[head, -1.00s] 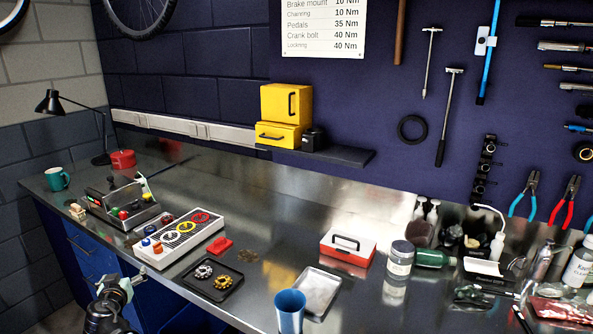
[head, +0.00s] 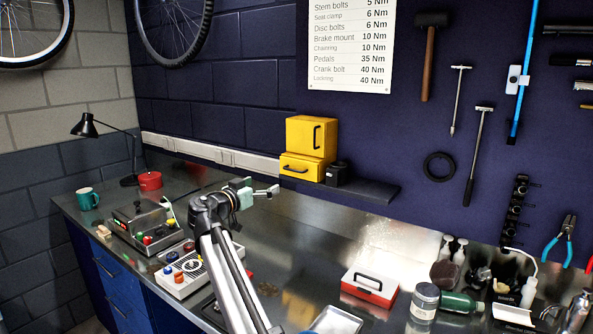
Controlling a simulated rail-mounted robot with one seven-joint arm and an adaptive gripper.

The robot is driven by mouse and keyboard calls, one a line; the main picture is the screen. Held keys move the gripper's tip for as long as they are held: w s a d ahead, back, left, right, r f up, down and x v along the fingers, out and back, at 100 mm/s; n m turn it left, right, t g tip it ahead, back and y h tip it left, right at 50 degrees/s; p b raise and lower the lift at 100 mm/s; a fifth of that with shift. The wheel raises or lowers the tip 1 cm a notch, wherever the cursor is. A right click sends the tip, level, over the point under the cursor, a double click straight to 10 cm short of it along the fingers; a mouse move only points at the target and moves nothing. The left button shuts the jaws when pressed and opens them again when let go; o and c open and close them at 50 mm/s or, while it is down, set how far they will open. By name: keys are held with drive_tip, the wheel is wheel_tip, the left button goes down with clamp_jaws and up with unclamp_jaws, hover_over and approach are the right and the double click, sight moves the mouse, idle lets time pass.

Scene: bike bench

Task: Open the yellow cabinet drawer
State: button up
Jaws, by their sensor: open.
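The yellow cabinet (head: 311,137) stands on a dark wall shelf, with a black upright handle on its upper door. Its lower yellow drawer (head: 303,168) has a black horizontal handle (head: 295,170) and looks shut. My gripper (head: 266,191) is raised above the bench, below and left of the drawer in the picture. Its fingers are open and point right, and nothing shows between them. It is apart from the drawer handle.
The dark shelf (head: 368,191) extends right of the cabinet, with a small black container (head: 337,173) beside the drawer. Below are a control box (head: 178,283), partly behind my arm, and a red-and-white box (head: 369,287). A desk lamp (head: 87,127) stands at left.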

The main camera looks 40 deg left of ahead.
sight(293, 170)
drive_tip(key=w+p, duration=0.1)
drive_tip(key=w, duration=0.4)
drive_tip(key=w+a+p, duration=0.1)
drive_tip(key=w+p, duration=0.1)
drive_tip(key=w, duration=0.3)
drive_tip(key=w+p, duration=0.1)
drive_tip(key=w, duration=0.4)
drive_tip(key=shift+a, duration=0.25)
drive_tip(key=shift+w+f+p, duration=0.1)
drive_tip(key=shift+w+p, duration=0.2)
drive_tip(key=shift+w, duration=0.35)
